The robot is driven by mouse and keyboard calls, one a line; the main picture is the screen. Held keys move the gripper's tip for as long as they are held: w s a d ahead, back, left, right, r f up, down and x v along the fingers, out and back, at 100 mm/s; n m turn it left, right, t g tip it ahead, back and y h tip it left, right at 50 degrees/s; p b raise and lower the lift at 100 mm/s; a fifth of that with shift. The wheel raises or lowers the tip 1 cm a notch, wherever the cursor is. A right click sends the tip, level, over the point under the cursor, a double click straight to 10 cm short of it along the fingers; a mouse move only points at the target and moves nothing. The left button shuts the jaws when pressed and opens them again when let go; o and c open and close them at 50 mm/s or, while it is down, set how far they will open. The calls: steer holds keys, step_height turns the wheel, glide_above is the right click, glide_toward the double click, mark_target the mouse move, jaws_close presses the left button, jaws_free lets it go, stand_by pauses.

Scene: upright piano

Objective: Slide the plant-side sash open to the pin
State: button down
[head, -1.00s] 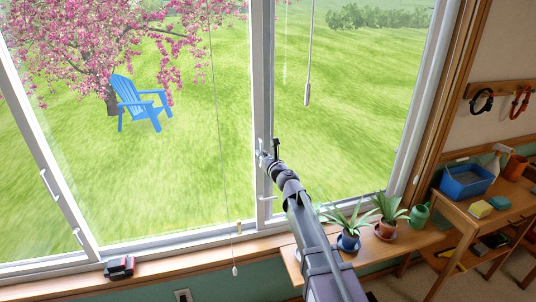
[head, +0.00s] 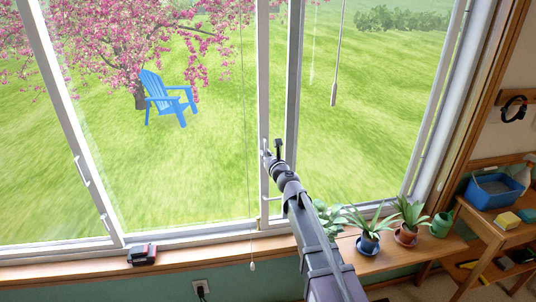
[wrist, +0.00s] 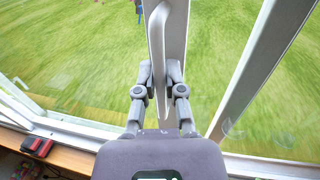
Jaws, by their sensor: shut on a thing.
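The plant-side sash (head: 264,95) is a tall clear pane in a white frame. Its left upright stands a little left of the fixed-looking white upright (head: 293,95), with a strip of lawn between them. My gripper (head: 272,152) is at that sash upright, roughly mid-height in the head view. In the wrist view my gripper (wrist: 160,75) has its two fingers closed on either side of the white pull handle (wrist: 157,50) on the upright. I cannot make out the pin in either view.
Potted plants (head: 369,232) and a green watering can (head: 442,224) stand on a low wooden shelf below right. A dark red object (head: 142,255) lies on the sill at left. A pull cord (head: 248,150) hangs left of my arm. A wand (head: 335,80) hangs to the right.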

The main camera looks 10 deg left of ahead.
steer(key=c, duration=0.9)
jaws_free()
steer(key=shift+o, duration=0.9)
steer(key=shift+d, duration=0.1)
steer(key=shift+w+d, duration=0.1)
steer(key=shift+w, duration=0.05)
steer(key=v, duration=1.2)
